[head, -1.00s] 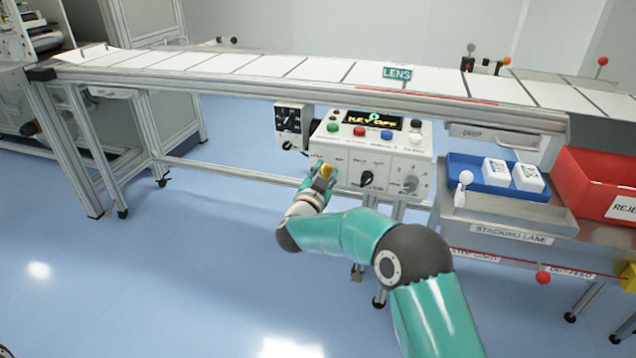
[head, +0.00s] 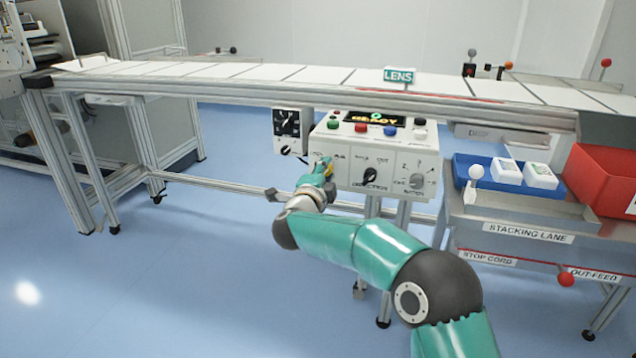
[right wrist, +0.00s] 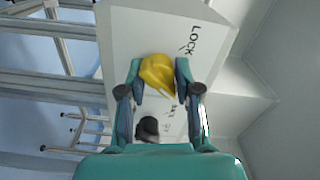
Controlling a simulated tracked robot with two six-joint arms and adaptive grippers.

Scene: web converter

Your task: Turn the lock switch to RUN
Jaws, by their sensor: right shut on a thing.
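The yellow lock switch (right wrist: 158,74) sits on the face of the white control box (head: 345,141), below the printed word LOCK in the right wrist view. My right gripper (head: 323,173) is at the left part of the box front. In the right wrist view its fingers (right wrist: 160,82) are shut on the switch, one on each side. The box display (head: 376,119) appears to read READY. The gripper hides most of the switch in the head view. My left gripper is not in view.
Coloured buttons line the box top. The conveyor (head: 300,84) runs above and behind. A blue tray (head: 463,166) and red bin (head: 597,175) stand right.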

